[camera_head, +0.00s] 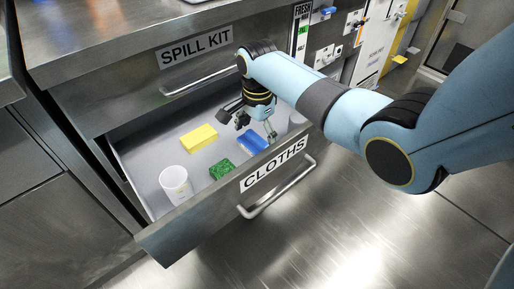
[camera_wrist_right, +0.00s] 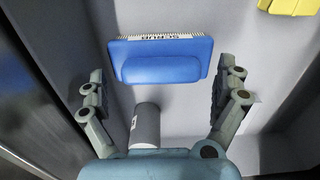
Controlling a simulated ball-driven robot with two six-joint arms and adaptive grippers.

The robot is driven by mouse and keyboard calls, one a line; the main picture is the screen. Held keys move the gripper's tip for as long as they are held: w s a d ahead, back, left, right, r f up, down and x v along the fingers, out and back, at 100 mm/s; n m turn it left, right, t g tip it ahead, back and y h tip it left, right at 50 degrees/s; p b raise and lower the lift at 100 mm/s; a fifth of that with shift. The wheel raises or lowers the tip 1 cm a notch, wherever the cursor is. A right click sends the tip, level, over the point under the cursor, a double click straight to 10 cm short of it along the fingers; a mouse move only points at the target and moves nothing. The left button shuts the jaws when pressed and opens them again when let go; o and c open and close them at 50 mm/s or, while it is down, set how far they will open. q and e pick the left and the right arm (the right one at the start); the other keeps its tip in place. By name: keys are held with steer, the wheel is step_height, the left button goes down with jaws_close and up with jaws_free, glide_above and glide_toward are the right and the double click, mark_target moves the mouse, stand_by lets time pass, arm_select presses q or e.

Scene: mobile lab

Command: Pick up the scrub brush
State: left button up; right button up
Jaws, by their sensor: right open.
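The scrub brush (camera_head: 253,144) is blue and lies in the open drawer marked CLOTHS, near its front wall. In the right wrist view the brush (camera_wrist_right: 160,62) shows its blue body with a row of pale bristles along its upper edge. My right gripper (camera_head: 257,124) is over the drawer, just above and partly in front of the brush. Its two fingers (camera_wrist_right: 158,85) are spread wide in the wrist view, with the brush in the gap between them and no finger clearly touching it. My left gripper is not in view.
The drawer (camera_head: 150,160) also holds a yellow sponge (camera_head: 199,138), a green scouring pad (camera_head: 221,169) and a white cup (camera_head: 177,182). The SPILL KIT drawer (camera_head: 150,75) above is shut.

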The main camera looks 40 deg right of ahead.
mark_target(257, 137)
steer(key=shift+f, duration=0.65)
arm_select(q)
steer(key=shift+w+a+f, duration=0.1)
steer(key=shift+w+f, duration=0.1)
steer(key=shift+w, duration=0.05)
arm_select(e)
steer(key=shift+r, duration=0.1)
steer(key=c, duration=1.1)
steer(key=shift+r, duration=0.15)
step_height(257, 137, up, 9)
steer(key=p, duration=0.4)
steer(key=shift+w+p, duration=0.1)
steer(key=shift+p, duration=0.2)
steer(key=shift+r, duration=0.4)
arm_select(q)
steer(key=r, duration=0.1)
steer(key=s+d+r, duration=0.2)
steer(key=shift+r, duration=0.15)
